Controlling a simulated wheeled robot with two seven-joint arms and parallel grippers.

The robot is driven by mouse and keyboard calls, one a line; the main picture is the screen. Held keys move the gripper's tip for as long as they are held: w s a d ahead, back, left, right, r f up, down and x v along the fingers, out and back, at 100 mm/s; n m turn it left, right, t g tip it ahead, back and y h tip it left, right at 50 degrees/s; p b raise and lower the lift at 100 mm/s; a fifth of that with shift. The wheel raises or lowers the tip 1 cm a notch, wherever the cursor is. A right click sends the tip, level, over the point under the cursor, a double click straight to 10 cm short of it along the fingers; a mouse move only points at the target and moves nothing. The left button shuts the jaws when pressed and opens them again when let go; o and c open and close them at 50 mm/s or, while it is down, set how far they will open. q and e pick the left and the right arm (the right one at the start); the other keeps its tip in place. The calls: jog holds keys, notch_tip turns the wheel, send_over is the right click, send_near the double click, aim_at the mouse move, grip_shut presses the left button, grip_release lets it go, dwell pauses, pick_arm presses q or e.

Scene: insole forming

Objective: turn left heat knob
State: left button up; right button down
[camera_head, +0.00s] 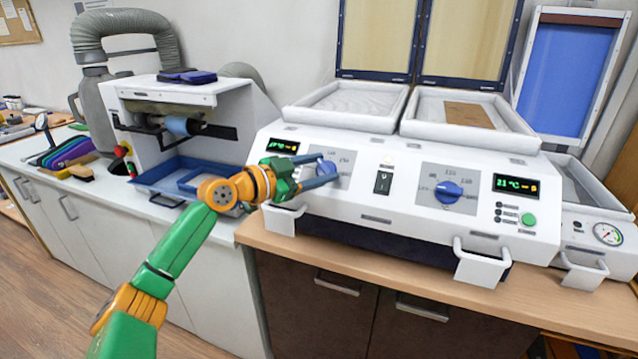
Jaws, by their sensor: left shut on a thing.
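The left heat knob (326,169) is a blue dial on a grey scale plate at the left of the white heater's front panel. My left gripper (324,171) reaches it from the left, with its fingers shut on the knob and partly covering it. A small green-lit display (283,145) sits up and left of the knob, partly behind my gripper. The matching right knob (448,192) is blue and free, beside a display reading about 21 °C (516,186). My right gripper is not in view.
A black switch (383,181) sits between the knobs. White handles (481,264) stick out at the front. Two trays (352,101) lie on top, the right one holding a brown sheet (468,114). A grinding machine (190,120) stands left. The wooden counter edge (400,272) runs below.

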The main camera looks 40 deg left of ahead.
aim_at(324, 173)
pick_arm(q)
jog(key=shift+m+h, duration=0.6)
jog(key=o, duration=1.4)
jog(key=shift+c, duration=0.2)
jog(key=s+b, duration=0.2)
jog(key=b, duration=0.1)
jog(key=s+a+b, duration=0.1)
jog(key=shift+a+f+g, duration=0.1)
jog(key=shift+f+g, duration=0.2)
jog(key=shift+f, duration=0.1)
jog(key=b+v, duration=0.1)
jog(key=v, duration=0.1)
jog(key=b+v, duration=0.1)
jog(key=shift+s+r+b, duration=0.1)
jog(key=shift+r+b, duration=0.2)
jog(key=shift+s+r, duration=0.2)
jog(key=shift+s, duration=0.1)
jog(key=shift+r, duration=0.2)
